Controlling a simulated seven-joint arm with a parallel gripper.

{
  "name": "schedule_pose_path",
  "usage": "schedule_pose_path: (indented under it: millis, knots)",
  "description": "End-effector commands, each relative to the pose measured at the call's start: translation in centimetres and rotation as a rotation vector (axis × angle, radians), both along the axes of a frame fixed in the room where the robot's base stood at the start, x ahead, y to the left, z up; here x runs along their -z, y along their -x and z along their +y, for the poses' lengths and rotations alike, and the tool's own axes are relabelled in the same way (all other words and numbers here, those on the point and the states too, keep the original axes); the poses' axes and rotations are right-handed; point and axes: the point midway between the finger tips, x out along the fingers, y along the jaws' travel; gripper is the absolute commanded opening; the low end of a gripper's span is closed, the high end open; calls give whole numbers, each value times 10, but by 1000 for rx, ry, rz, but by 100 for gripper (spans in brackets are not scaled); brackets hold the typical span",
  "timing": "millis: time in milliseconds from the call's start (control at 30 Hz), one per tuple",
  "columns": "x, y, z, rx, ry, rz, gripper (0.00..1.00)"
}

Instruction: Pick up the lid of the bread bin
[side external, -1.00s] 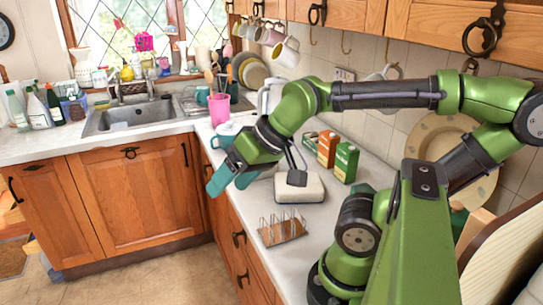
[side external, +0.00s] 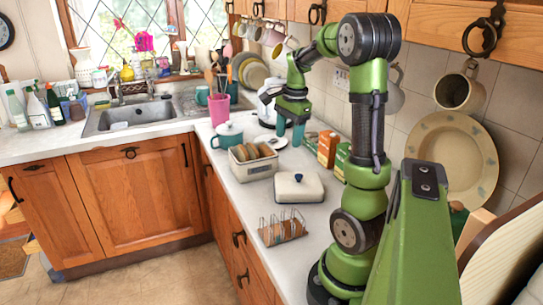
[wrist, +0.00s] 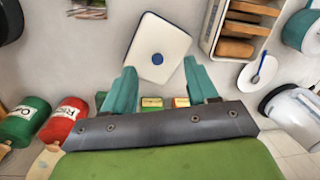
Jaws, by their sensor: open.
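The bread bin (side external: 254,171) is a cream box, open at the top, with several slices of bread standing in it. It also shows at the top right of the wrist view (wrist: 207,31). Its cream lid (side external: 310,188), with a dark blue knob, lies flat on the worktop beside the bin. In the wrist view the lid (wrist: 157,30) is ahead of my fingertips, between their lines. My gripper (side external: 290,131) is open and empty, its teal fingers pointing down above the worktop, behind the bin and lid. It also shows in the wrist view (wrist: 160,75).
A teal pot (side external: 229,134) stands left of the bin. A spoon rest (wrist: 260,72) and a white kettle (side external: 267,92) are near my gripper. An orange box (side external: 327,150) and green box (side external: 342,162) stand by the wall. A toast rack (side external: 283,229) is in front of the lid.

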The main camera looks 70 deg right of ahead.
Motion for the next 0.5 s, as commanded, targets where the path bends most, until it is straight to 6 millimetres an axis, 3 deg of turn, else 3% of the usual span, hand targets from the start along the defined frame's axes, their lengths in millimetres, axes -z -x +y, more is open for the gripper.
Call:
schedule_pose_path:
  millis: [33, 133, 233, 333, 500]
  knots:
    - [4, 15, -28, 190, -23, 47, 58]
    - [-1, 28, -50, 458, -42, 90, 58]
    - [-11, 28, -51, 602, -52, 92, 58]
    - [-9, 29, -47, 671, -70, 100, 58]
    - [15, 28, -47, 684, -73, 101, 58]
